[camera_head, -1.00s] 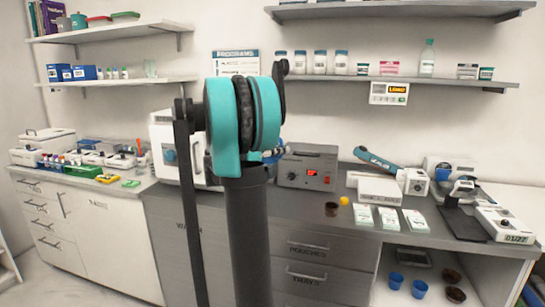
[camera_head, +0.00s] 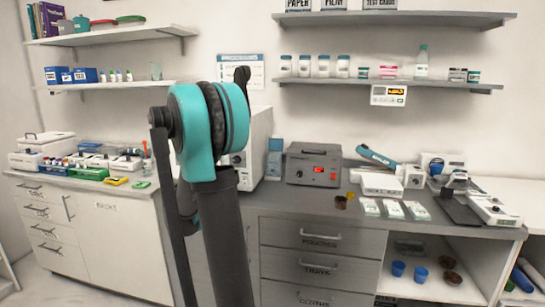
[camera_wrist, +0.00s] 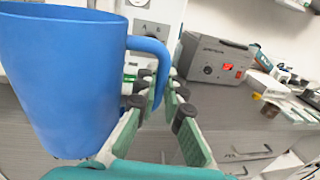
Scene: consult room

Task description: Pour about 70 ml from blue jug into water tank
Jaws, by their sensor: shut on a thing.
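The blue jug (camera_wrist: 70,80) fills the left of the wrist view, close to the camera, with its handle (camera_wrist: 150,45) on the right. My gripper (camera_wrist: 160,100) is shut on the jug at its handle; the fingers partly cover the handle's lower end. The jug's contents are not visible. In the head view my own arm hides the gripper, and the jug is not seen there. I cannot pick out the water tank with certainty. A white machine (camera_head: 257,145) stands on the counter, partly behind my arm; a white front with a socket (camera_wrist: 150,22) shows behind the jug.
A small brown cup (camera_head: 341,202), white packets (camera_head: 393,209) and a scale (camera_head: 495,210) lie to the right. Shelves (camera_head: 395,20) hang above.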

